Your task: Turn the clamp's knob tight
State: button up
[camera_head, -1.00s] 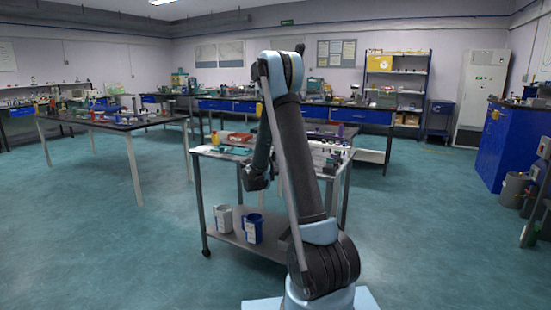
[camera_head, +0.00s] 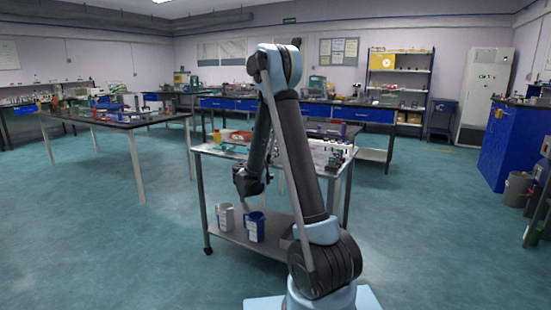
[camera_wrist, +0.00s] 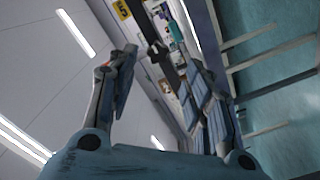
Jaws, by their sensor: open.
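My gripper (camera_wrist: 157,62) shows in the wrist view with its two fingers spread apart and nothing between them. In the head view the end of my arm (camera_head: 248,182) hangs in front of the left part of a metal cart (camera_head: 232,232), near the height of its top. Small items stand on the right of the cart top (camera_head: 335,158), too small to tell which is the clamp or its knob. Part of the cart top is hidden behind my arm. The wrist view shows no clamp or knob that I can make out.
A white jug (camera_head: 226,217) and a blue jug (camera_head: 254,227) stand on the cart's lower shelf. A red box (camera_head: 240,136) sits at the cart's back left. A long table (camera_head: 125,122) is at left, a blue cabinet (camera_head: 508,148) at right. Open floor surrounds the cart.

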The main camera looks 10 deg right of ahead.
jog(key=v, duration=0.5)
jog(key=shift+s+a, duration=0.1)
jog(key=s+d+m+g+y, duration=0.1)
jog(key=s+d+g, duration=0.3)
jog(key=s+d, duration=0.45)
jog(key=s+d+m+g+y, duration=0.2)
jog(key=s+d+g, duration=0.25)
jog(key=s, duration=0.65)
jog(key=s+a+f+g+y, duration=0.1)
jog(key=s+f+y, duration=0.1)
jog(key=s, duration=0.7)
jog(key=s+a+f+g+y, duration=0.1)
jog(key=s+a+f+y, duration=0.1)
jog(key=s, duration=0.7)
jog(key=s+a+f+g+y, duration=0.2)
jog(key=s+f+y, duration=0.1)
jog(key=s, duration=0.6)
jog(key=shift+s+a+f+y, duration=0.25)
jog(key=shift+f+y, duration=0.05)
jog(key=shift+f, duration=0.4)
jog(key=shift+c, duration=0.5)
